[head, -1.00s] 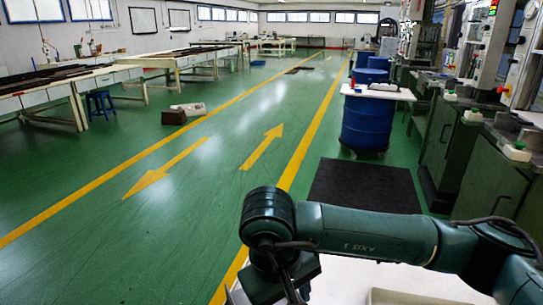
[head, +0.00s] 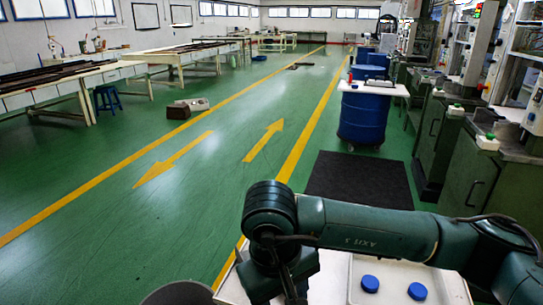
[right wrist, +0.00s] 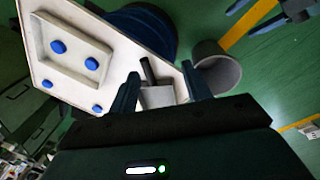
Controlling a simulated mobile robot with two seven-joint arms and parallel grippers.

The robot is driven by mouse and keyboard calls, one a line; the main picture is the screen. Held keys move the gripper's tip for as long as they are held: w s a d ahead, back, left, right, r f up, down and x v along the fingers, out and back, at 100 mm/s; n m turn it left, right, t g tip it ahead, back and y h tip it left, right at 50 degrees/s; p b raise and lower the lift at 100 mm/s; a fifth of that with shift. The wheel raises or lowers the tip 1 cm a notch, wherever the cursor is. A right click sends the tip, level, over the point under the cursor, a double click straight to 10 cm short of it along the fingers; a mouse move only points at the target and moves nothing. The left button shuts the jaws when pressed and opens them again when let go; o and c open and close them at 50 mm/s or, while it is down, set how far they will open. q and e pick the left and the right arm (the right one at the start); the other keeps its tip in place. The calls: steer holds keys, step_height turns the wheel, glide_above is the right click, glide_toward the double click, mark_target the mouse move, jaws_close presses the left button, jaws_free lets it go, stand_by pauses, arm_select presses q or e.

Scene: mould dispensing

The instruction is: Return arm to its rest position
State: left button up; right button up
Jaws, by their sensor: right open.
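My right arm reaches across the bottom of the head view, its wrist pointing down at the lower edge. In the right wrist view my right gripper (right wrist: 160,70) is open, with its two fingers apart. Between them, beyond the fingertips, a grey block with a dark upright post (right wrist: 155,94) shows on the white tabletop (right wrist: 60,22). I cannot tell any contact from this view. What looks like my left gripper (right wrist: 252,17) shows at the top right corner of the right wrist view, its fingers apart and empty. It is outside the head view.
A white tray (head: 354,270) with blue caps (head: 370,283) lies on the white table (head: 325,272). More blue caps (right wrist: 43,84) lie outside the tray. A grey bin (right wrist: 216,70) stands beside the table. A blue drum (head: 362,120) stands ahead; the green floor is largely open.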

steer(key=s+a+r+m+g+y, duration=0.2)
steer(key=s+a+m+g+y, duration=0.5)
steer(key=s+a+g+y, duration=0.4)
step_height(320, 180, up, 10)
steer(key=a+m+t+y, duration=0.3)
steer(key=m+y, duration=0.8)
steer(key=m, duration=0.3)
steer(key=w+d+f+m+t, duration=0.2)
steer(key=w+d+m+t, duration=0.15)
steer(key=m+t, duration=0.45)
steer(key=w+d+f+m+t+h+p, duration=0.1)
steer(key=w+d+m+t, duration=0.4)
steer(key=m, duration=0.6)
steer(key=w+d+f+m+t, duration=0.1)
steer(key=w+f+m+t, duration=0.15)
steer(key=m+t, duration=0.6)
steer(key=w+d+f+m+t+h, duration=0.3)
steer(key=d+f+m+h, duration=0.4)
steer(key=f+m+h, duration=0.5)
steer(key=s+d+f+m+g+h, duration=0.2)
steer(key=s+d+f+m+g, duration=0.1)
steer(key=s+d+f+m, duration=0.2)
steer(key=s+d+f+m+g+h, duration=0.2)
steer(key=s+d+f+m+g, duration=0.2)
steer(key=f+m, duration=0.5)
steer(key=shift+s+d+f+p, duration=0.4)
steer(key=shift+s+f, duration=0.4)
steer(key=shift+s, duration=0.05)
